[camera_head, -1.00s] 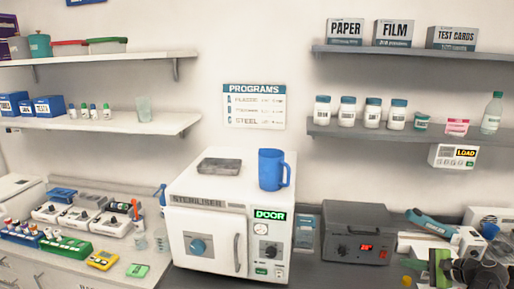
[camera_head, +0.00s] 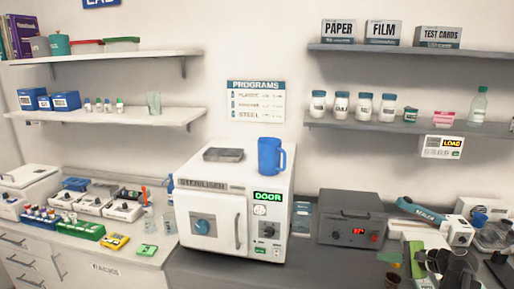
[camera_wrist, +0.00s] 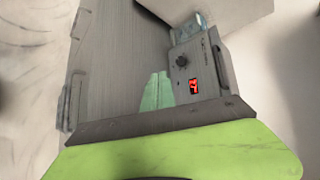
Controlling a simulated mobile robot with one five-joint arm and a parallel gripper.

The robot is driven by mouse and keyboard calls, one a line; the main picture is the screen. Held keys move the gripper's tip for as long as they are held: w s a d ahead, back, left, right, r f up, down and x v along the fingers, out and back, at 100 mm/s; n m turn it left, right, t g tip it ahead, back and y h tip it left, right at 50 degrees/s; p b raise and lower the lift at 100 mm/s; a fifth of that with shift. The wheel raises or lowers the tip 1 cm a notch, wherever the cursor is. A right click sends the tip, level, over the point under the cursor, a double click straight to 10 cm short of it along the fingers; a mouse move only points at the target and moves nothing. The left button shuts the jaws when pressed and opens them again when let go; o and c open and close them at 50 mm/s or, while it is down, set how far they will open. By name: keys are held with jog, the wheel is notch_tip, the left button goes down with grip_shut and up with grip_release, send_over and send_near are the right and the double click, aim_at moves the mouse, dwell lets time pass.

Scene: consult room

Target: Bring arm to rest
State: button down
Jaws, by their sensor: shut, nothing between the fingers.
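In the wrist view, my gripper (camera_wrist: 157,90) shows as two pale green fingers lying together, with nothing between them. A wide green band, which seems to be part of my gripper, fills the bottom of that view. Behind the fingers is a grey box with a black knob and a red display (camera_wrist: 194,86). In the head view this grey box (camera_head: 350,222) stands on the dark counter, right of the steriliser. Green and dark shapes at the lower right of the head view look like part of my arm; the fingertips cannot be made out there.
The white steriliser (camera_head: 212,222) stands mid-counter, with a blue mug (camera_head: 270,157) and a grey tray (camera_head: 223,155) on top. A teal sealer (camera_head: 421,208) and other items crowd the right counter. Shelves with jars and boxes hang on both sides. The left counter holds racks and small devices.

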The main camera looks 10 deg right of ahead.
jog(key=w+a+f+n+g+b, duration=0.1)
jog(key=w+a+f+n, duration=0.1)
jog(key=a, duration=0.8)
jog(key=w+a+f+n+g+y+b, duration=0.1)
jog(key=w+a+f, duration=0.3)
jog(key=a, duration=0.6)
jog(key=w+a+f+n+g+y+b, duration=0.1)
jog(key=w+a+f+n+g+b, duration=0.1)
jog(key=a, duration=0.7)
jog(key=shift+w+a+f+n+g+b, duration=0.3)
jog(key=shift+w+a+f+n+g, duration=0.1)
jog(key=shift+f+n+g, duration=0.25)
jog(key=s+a+f+n+g+h+b, duration=0.2)
jog(key=s+a+f+n, duration=0.25)
jog(key=a, duration=0.35)
jog(key=s+a+f+n+g+h+b, duration=0.1)
jog(key=s+a+f+n+g+h, duration=0.25)
jog(key=a+f, duration=0.35)
jog(key=d+n, duration=0.1)
jog(key=s+d+h, duration=0.1)
jog(key=d, duration=0.1)
jog(key=s+d+n+h, duration=0.1)
jog(key=d, duration=0.1)
jog(key=shift+d+r+n, duration=0.2)
jog(key=shift+r+n, duration=0.15)
